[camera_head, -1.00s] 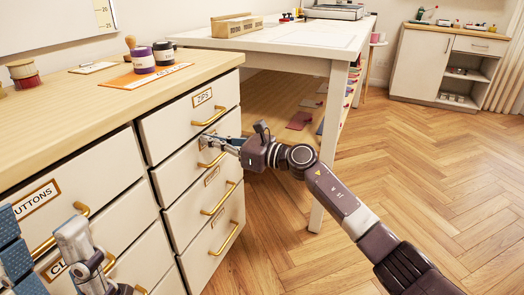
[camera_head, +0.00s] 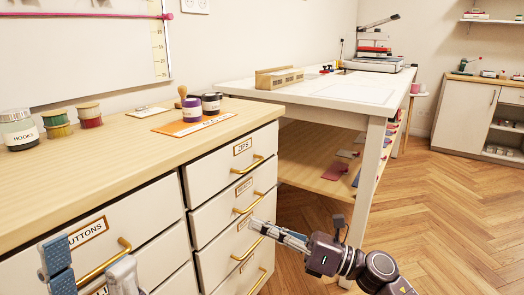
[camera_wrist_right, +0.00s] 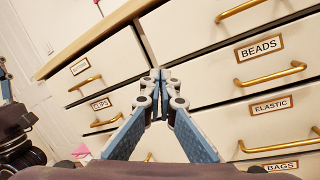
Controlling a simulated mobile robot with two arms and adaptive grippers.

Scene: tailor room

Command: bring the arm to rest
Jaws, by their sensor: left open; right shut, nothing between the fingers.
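My right gripper (camera_head: 254,225) comes in from the lower right in front of the white drawer cabinet (camera_head: 176,250). Its fingers are shut together and empty. They look close to the drawer fronts, but I cannot tell if they touch. In the right wrist view its blue-padded fingers (camera_wrist_right: 160,74) meet at their tips in front of the drawers. My left gripper (camera_head: 90,268) is at the lower left in front of the buttons drawer (camera_head: 125,225), with its two fingers apart and nothing between them. Its arm is mostly out of the picture.
Drawers labelled beads (camera_wrist_right: 230,58) and elastic (camera_wrist_right: 215,120) look closed, with brass handles sticking out. The wooden cabinet top (camera_head: 100,155) holds jars and spools. A white work table (camera_head: 330,98) stands behind. The wooden floor (camera_head: 450,220) at the right is open.

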